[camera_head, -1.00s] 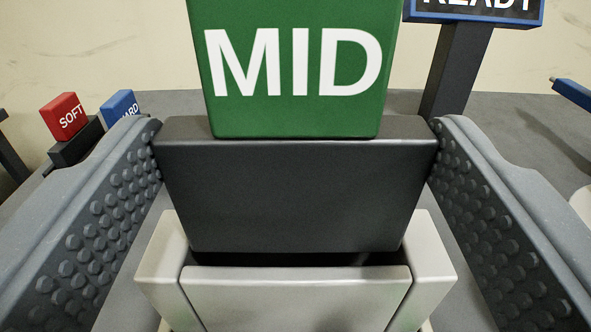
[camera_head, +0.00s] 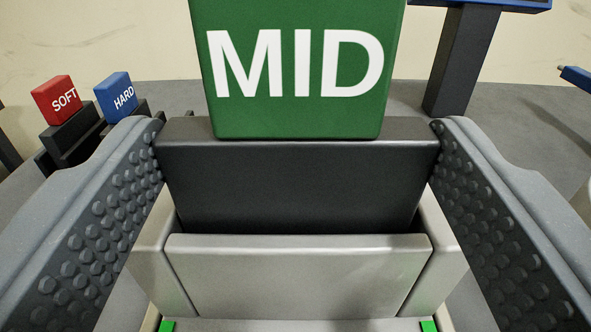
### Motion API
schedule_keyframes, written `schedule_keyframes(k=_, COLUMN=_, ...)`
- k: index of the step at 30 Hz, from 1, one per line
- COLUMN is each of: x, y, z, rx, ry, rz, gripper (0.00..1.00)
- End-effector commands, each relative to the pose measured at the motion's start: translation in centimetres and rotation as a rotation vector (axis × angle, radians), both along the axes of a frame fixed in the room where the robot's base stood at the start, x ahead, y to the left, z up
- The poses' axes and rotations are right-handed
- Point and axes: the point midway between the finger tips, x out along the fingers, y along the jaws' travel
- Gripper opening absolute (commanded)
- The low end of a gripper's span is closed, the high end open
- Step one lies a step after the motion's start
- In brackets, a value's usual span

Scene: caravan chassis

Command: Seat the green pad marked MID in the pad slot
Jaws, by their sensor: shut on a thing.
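The green MID pad (camera_head: 297,110) is upright on a dark grey block (camera_head: 298,180) at the centre. My gripper (camera_head: 297,150) is shut on this dark block, one studded finger at each side. The lower part of the dark block is hidden behind the front wall of a light grey holder, the pad slot (camera_head: 298,275). The block's lower edge is inside the opening, between the holder's side walls. How deep it sits cannot be seen.
A red SOFT pad (camera_head: 60,98) and a blue HARD pad (camera_head: 116,96) stand on dark blocks at the left. A dark post (camera_head: 460,60) bearing a blue-edged panel stands behind at the right. Small green marks (camera_head: 429,325) show at the holder's base.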

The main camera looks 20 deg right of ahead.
Motion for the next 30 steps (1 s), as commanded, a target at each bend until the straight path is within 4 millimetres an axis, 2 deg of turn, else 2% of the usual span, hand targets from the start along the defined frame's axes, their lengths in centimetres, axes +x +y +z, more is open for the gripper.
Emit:
schedule_keyframes(k=27, x=0.0, y=0.0, z=-2.0, rx=0.000, ry=0.001, rz=0.001, gripper=0.38)
schedule_keyframes(k=28, x=0.0, y=0.0, z=-2.0, rx=0.000, ry=0.001, rz=0.001, gripper=0.78)
schedule_keyframes(k=30, x=0.0, y=0.0, z=-2.0, rx=0.000, ry=0.001, rz=0.000, gripper=0.97)
